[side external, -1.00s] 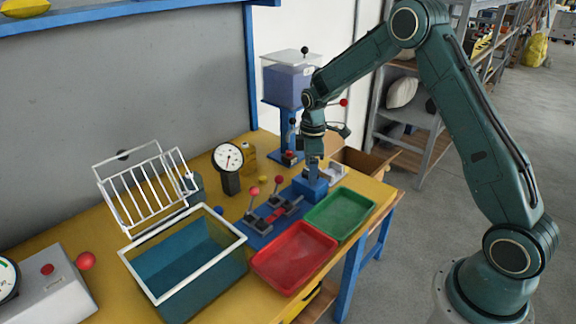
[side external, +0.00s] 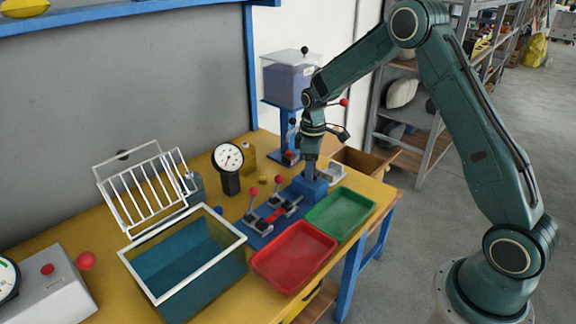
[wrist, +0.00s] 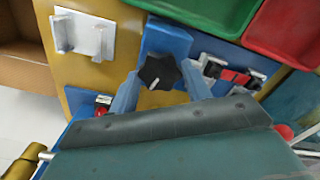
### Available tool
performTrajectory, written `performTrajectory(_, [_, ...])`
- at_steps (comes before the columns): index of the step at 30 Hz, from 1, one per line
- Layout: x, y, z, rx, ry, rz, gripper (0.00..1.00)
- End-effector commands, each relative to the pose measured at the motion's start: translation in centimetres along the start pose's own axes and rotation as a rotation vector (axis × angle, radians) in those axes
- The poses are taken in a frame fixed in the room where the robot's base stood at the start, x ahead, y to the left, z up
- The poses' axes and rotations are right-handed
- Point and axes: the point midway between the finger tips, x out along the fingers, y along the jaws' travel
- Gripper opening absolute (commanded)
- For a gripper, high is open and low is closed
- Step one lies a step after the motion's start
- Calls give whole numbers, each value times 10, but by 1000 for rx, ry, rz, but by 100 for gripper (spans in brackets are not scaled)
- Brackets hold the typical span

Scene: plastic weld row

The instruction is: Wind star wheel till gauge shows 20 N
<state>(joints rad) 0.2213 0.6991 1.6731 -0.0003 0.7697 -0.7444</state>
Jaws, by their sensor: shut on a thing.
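The black star wheel (wrist: 158,71) sits by a blue block in the wrist view, with a small pale mark on it. My gripper (wrist: 160,77) is shut on it, one blue finger on each side. In the side view my gripper (side external: 310,172) points down at the blue block (side external: 309,188), and the wheel is hidden there. A round white dial gauge (side external: 228,157) stands on a black post behind the blue plate. Its needle is visible, but the numbers are too small to read.
Red-knobbed levers and clamps (side external: 268,212) stand on the blue plate left of my gripper. A green tray (side external: 340,213) and red tray (side external: 294,257) lie in front. A white-rimmed tank (side external: 185,253) and white rack stand left. A silver bracket (wrist: 85,34) is close by.

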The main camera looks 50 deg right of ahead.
Motion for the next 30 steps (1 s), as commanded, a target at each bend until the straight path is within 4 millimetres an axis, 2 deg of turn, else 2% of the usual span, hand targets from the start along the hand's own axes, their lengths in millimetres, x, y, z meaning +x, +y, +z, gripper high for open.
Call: performTrajectory(30, [-1, 0, 0, 936, 2, 1, 26])
